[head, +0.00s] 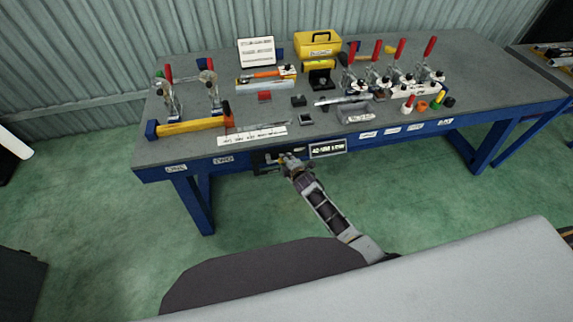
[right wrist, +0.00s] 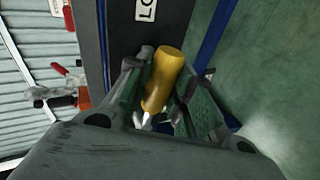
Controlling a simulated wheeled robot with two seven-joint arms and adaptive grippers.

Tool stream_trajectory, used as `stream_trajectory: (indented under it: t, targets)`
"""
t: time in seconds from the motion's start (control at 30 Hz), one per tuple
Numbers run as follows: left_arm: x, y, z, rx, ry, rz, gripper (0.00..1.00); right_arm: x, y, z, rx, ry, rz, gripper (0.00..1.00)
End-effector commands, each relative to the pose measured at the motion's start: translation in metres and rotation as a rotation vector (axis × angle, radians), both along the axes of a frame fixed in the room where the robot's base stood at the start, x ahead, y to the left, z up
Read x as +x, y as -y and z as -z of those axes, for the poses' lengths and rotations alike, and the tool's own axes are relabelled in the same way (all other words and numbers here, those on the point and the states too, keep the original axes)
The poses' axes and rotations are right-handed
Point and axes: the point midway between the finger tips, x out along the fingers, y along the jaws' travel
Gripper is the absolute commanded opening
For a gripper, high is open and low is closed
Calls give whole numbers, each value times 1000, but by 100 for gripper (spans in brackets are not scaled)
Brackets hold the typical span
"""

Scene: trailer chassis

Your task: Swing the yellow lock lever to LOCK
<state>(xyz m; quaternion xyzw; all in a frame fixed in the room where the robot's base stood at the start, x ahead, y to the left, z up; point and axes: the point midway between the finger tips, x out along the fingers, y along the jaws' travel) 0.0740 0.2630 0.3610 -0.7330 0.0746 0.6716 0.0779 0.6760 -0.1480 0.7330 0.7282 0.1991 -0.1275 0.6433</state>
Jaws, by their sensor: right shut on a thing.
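The yellow lock lever (right wrist: 163,78) shows in the right wrist view as a rounded yellow handle with a pale metal end. It lies between the two fingers of my right gripper (head: 287,159), which is shut on it. In the head view the gripper is at the front edge of the bench, at the left end of a dark panel, and the lever itself is hidden or too small to make out there. A white label (right wrist: 145,9) with partly cut-off letters, seemingly "LO", is on the dark panel beside the lever. My left gripper is not in view.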

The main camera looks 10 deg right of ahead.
Motion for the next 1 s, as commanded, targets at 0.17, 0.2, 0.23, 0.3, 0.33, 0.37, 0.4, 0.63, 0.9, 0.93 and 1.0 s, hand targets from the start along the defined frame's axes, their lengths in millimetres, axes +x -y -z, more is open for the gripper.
stream_trajectory:
  t: [0.17, 0.2, 0.23, 0.3, 0.33, 0.37, 0.4, 0.63, 0.9, 0.93, 1.0]
  targets:
    - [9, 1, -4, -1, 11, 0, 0, 0, -1, -5, -66, -1, -1, 0]
    - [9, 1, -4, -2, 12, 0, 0, 0, -1, -6, -78, 0, -2, 0]
    - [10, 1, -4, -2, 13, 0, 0, 0, -1, -6, -85, -1, -1, 0]
    - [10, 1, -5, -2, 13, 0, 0, 0, -1, -7, -99, -1, -2, 0]
    - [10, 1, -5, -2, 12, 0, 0, 0, -1, -8, -104, 0, -1, 0]
    - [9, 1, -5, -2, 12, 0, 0, 0, -1, -8, -108, 0, -2, 0]
    - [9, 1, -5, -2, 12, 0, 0, 0, -1, -8, -112, -1, -2, 0]
    - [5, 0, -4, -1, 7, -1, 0, 0, -1, -8, -122, -1, -3, 0]
    - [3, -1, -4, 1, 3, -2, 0, 0, -1, -8, -123, -1, -3, 29]
    - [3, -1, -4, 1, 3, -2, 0, 0, -1, -8, -122, 0, -3, 33]
    - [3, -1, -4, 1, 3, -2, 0, 0, -1, -9, -122, 0, -2, 42]
